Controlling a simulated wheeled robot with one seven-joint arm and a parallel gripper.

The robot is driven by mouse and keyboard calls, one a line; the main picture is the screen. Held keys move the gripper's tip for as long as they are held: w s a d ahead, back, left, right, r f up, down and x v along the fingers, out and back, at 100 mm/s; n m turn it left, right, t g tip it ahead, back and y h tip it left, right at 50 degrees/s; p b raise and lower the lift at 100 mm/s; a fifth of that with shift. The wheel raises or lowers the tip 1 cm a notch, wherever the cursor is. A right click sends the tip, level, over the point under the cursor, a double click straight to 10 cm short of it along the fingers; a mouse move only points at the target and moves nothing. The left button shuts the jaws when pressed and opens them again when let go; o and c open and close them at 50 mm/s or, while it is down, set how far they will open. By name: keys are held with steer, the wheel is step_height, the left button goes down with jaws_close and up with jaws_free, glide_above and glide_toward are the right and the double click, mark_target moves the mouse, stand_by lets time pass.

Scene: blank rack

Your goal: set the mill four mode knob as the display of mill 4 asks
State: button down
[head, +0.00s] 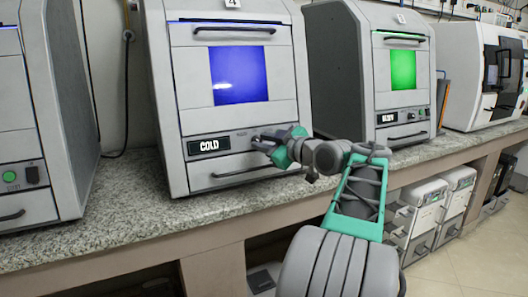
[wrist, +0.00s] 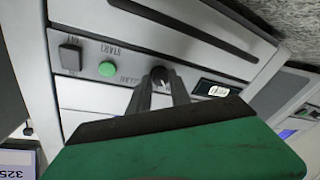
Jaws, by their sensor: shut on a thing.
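Mill 4 (head: 170,75) is a grey cabinet with a blue-lit window and a number 4 plate on top. Its display (head: 209,146) reads COLD in the head view. My gripper (head: 264,138) is at the panel to the right of this display. In the wrist view, which shows the panel upside down, my gripper (wrist: 162,84) has its two fingers around the dark round mode knob (wrist: 159,73) and is shut on it. A pale mark shows on the knob, but I cannot tell its setting. The head view hides the knob behind my gripper.
A green start button (wrist: 107,69) and a black switch (wrist: 69,57) sit beside the knob. A drawer handle (head: 235,172) runs below the panel. A similar mill with a green window (head: 403,70) stands to the right. The granite counter (head: 130,205) in front is clear.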

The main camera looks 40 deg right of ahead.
steer(key=shift+n+b, duration=0.5)
steer(key=shift+n, duration=0.7)
steer(key=shift+g, duration=0.3)
steer(key=c, duration=1.2)
jaws_free()
steer(key=s, duration=0.2)
steer(key=s+r+p, duration=0.1)
steer(key=s, duration=0.4)
steer(key=shift+s+a+r+p, duration=0.15)
steer(key=shift+s+r+p, duration=0.15)
